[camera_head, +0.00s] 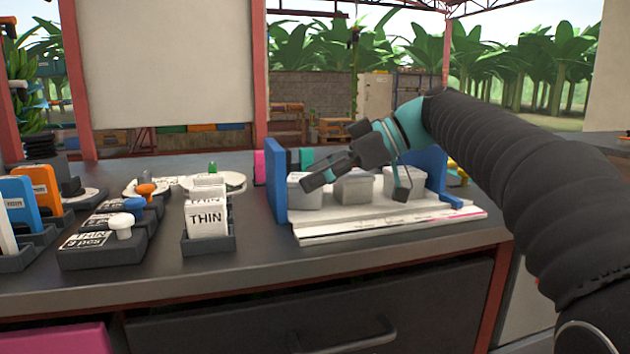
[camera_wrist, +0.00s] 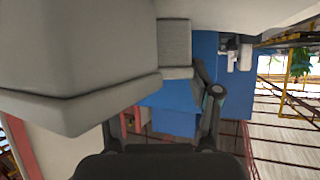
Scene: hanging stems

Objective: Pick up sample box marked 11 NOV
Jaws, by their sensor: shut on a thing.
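Three small grey sample boxes stand in a row between blue end plates: a left box (camera_head: 305,192), a middle box (camera_head: 354,189) and a right box (camera_head: 405,182). My gripper (camera_head: 359,188) reaches in from the right, its fingers spread about the middle box. It is shut on a sample box, apparently the middle one; the finger contact is not clear. In the wrist view a large grey box (camera_wrist: 75,60) fills the upper left and hides part of one finger. A smaller grey block (camera_wrist: 174,45) lies beyond. No date marking is readable on any box.
A blue end plate (camera_head: 276,182) stands close left of the boxes. A THIN card holder (camera_head: 208,242), dark stamp blocks (camera_head: 100,250) and orange and blue folders (camera_head: 30,200) crowd the left. The front counter strip is clear.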

